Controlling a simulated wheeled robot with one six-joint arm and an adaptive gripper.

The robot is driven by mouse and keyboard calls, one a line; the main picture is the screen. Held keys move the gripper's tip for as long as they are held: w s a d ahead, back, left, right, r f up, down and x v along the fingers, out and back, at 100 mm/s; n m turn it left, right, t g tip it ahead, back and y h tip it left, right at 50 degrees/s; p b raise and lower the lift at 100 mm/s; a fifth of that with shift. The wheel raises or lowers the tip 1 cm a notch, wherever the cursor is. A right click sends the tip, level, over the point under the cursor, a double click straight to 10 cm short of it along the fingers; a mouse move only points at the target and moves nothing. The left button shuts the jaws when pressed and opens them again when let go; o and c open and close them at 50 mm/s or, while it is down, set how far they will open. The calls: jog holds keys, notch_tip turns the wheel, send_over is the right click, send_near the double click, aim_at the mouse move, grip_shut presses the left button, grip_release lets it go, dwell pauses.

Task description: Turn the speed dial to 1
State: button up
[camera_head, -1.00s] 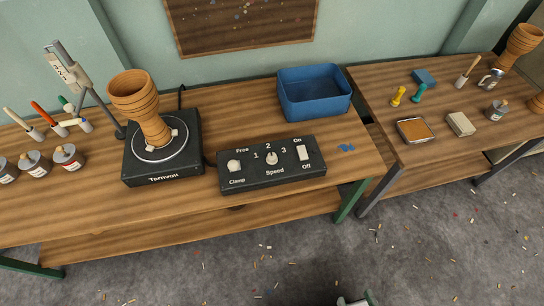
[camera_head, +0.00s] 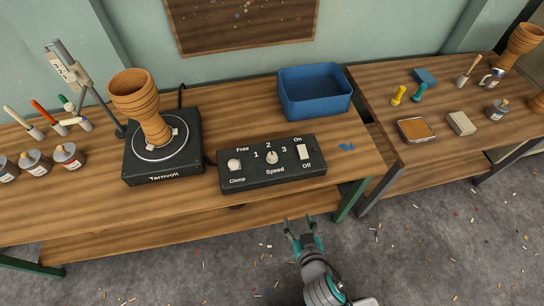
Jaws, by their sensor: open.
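The black control box (camera_head: 246,183) lies on the wooden workbench. Its round white speed dial (camera_head: 271,157) sits in the middle, between the numbers 1, 2 and 3 and the word Speed. The dial's pointer seems to face up toward 2, but it is small. My gripper (camera_head: 299,220) is open and empty, in front of the bench's front edge, below and to the right of the dial. It touches nothing.
The Free/Clamp knob (camera_head: 235,165) is left of the dial, the On/Off switch (camera_head: 303,152) right. A turntable (camera_head: 185,152) holds a clay goblet drum (camera_head: 135,98). A blue bin (camera_head: 315,92) stands behind. Bare bench lies before the box.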

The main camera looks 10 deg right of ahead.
aim_at(272, 156)
jog(key=w+a+r+m+h, duration=0.2)
jog(key=w+a, duration=0.1)
jog(key=w, duration=0.4)
jog(key=w+a+r+m+h, duration=0.1)
jog(key=w+a+r, duration=0.15)
jog(key=w, duration=0.45)
jog(key=x, duration=1.1)
jog(key=shift+d+r, duration=0.15)
jog(key=shift+r, duration=0.1)
jog(key=shift+t, duration=0.3)
grip_shut()
